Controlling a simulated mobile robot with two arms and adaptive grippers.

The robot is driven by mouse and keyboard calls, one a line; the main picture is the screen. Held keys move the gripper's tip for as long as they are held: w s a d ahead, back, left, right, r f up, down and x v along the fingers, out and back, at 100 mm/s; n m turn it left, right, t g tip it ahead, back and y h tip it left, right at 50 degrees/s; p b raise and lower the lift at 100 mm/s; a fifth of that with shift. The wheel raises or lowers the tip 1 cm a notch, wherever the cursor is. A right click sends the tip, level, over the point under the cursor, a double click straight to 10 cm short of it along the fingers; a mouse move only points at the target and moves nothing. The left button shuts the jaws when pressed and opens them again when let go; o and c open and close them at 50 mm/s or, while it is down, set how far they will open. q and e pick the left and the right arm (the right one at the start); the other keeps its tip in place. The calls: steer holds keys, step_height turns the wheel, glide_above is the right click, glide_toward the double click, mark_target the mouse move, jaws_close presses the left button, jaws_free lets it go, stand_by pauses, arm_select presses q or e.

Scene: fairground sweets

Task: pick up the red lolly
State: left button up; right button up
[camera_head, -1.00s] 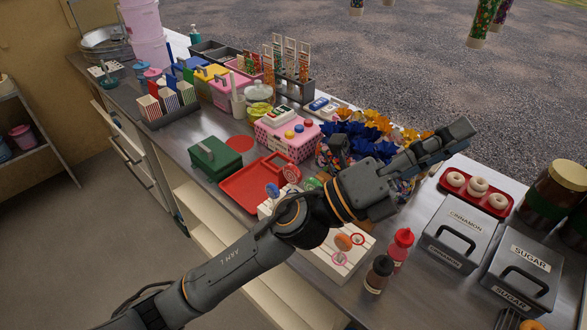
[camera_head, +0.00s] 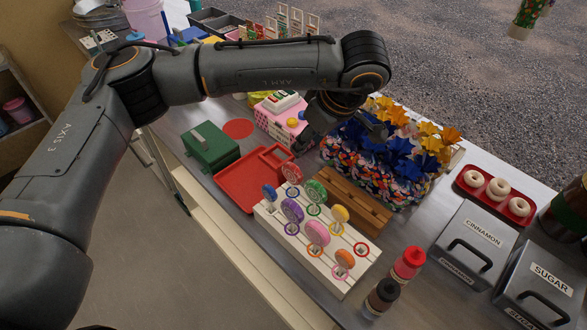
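The red lolly (camera_head: 292,172), a round swirled disc, stands upright at the back left of the white lolly stand (camera_head: 275,232), beside the red tray. A red-ringed spot (camera_head: 361,250) at the stand's right end holds no lolly. My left gripper (camera_head: 340,132) hangs down behind the stand, above and to the right of the red lolly and apart from it. Its fingers look spread and empty, partly hidden against the dark wrist and blue wrappers. My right gripper is not in view.
Other lollies, blue (camera_head: 269,192), green (camera_head: 316,191) and pink (camera_head: 318,232) among them, crowd the stand. A wooden block (camera_head: 355,202) and wrapped sweets (camera_head: 375,165) stand behind. The red tray (camera_head: 238,183) is empty. Two bottles (camera_head: 407,264) stand at right.

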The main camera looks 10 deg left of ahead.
mark_target(293, 165)
arm_select(q)
steer(key=p+x, duration=0.2)
steer(key=x, duration=0.5)
steer(key=shift+f, duration=0.35)
steer(key=shift+a+f+p, duration=0.15)
steer(key=shift+f+p, duration=0.05)
steer(key=shift+p, duration=0.2)
steer(key=p+x, duration=0.2)
steer(key=x, duration=0.2)
steer(key=shift+a+f+p, duration=0.1)
steer(key=shift+a+p, duration=0.05)
steer(key=shift+p, duration=0.15)
steer(key=shift+w+f, duration=0.1)
steer(key=shift+f, duration=0.15)
jaws_close()
